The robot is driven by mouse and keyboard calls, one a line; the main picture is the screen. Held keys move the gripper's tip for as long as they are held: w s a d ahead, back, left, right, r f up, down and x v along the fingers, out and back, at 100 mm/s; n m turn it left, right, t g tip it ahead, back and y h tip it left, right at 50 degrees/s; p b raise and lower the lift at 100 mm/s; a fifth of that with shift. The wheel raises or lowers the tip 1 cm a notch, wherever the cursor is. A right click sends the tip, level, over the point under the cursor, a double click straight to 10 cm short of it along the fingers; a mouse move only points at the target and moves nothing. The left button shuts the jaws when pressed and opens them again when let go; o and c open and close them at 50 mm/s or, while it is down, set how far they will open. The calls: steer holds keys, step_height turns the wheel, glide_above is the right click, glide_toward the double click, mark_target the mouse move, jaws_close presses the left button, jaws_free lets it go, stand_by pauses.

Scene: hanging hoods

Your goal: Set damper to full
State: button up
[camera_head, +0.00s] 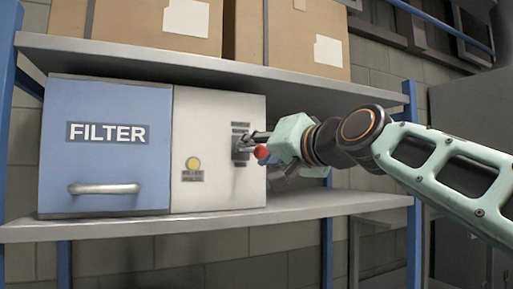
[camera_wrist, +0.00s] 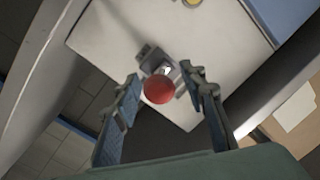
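The damper control is a lever with a red ball knob (camera_head: 261,152) on the white panel (camera_head: 208,115) of the filter box. It has a dark plate with small labels too small to read. In the wrist view the red knob (camera_wrist: 159,89) sits between my fingers, with a gap on each side. My gripper (camera_head: 255,143) is at the panel's right part, right at the lever. In the wrist view my gripper (camera_wrist: 160,92) is open, with its fingers apart around the knob. The lever's exact setting cannot be told.
The blue filter door (camera_head: 106,160) with a grey handle (camera_head: 104,188) is left of the panel. A yellow button (camera_head: 193,163) is on the panel's lower left. The box stands on a grey shelf (camera_head: 290,206); cardboard boxes (camera_head: 290,35) sit on the shelf above. A blue post (camera_head: 410,110) stands to the right.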

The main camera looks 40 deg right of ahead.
steer(key=shift+w, duration=0.15)
steer(key=shift+c, duration=0.2)
jaws_close()
steer(key=f+b, duration=0.1)
steer(key=b, duration=0.2)
steer(key=shift+t, duration=0.3)
steer(key=t+b, duration=0.1)
steer(key=b, duration=0.3)
steer(key=f+t+b, duration=0.1)
steer(key=b, duration=0.3)
steer(key=w+f+t+b, duration=0.1)
steer(key=b, duration=0.4)
steer(key=shift+d+n+t+h, duration=0.1)
steer(key=shift+n+t+h, duration=0.2)
steer(key=shift+r, duration=0.1)
steer(key=shift+o, duration=0.2)
jaws_free()
